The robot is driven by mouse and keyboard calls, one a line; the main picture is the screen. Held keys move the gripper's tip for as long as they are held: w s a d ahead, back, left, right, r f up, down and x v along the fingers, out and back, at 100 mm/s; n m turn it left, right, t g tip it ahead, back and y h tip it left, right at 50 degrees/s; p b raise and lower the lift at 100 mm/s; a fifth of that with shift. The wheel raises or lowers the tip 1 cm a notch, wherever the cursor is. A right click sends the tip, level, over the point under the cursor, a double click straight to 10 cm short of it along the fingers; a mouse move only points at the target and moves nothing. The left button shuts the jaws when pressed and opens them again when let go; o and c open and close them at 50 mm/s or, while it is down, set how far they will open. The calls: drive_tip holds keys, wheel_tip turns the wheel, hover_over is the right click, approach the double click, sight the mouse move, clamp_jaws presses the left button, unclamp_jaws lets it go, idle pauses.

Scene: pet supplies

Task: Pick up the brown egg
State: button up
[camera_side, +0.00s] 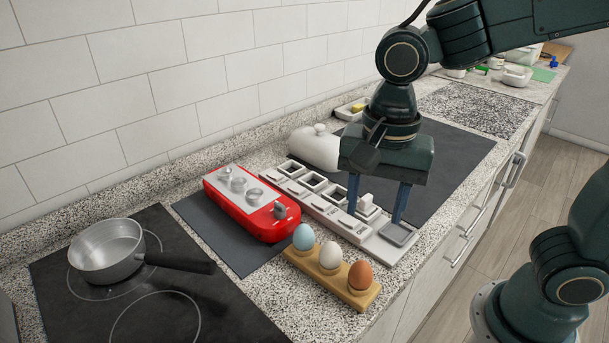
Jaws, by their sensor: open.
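The brown egg (360,275) stands upright at the right end of a wooden egg holder (329,285) near the counter's front edge. A white egg (330,255) stands in the middle and a pale blue egg (303,237) at the left end. My gripper (375,216) is open, its two blue fingers pointing down over the white compartment tray, behind and above the egg holder. It is apart from the brown egg, and I see nothing held between the fingers.
A white compartment tray (373,246) lies behind the holder. A red device (238,212) is to the left on a dark mat (205,229). A saucepan (108,252) stands on the black cooktop (227,305). A white lidded dish (313,149) is behind. Speckled counter right of the holder is clear.

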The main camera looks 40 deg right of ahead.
sight(363, 263)
drive_tip(key=shift+a+f+m, duration=0.15)
drive_tip(key=shift+a+m, duration=0.25)
drive_tip(key=shift+f, duration=0.15)
drive_tip(key=shift+f, duration=4.2)
drive_tip(key=shift+f, duration=0.1)
drive_tip(key=shift+f, duration=2.45)
drive_tip(key=c, duration=0.8)
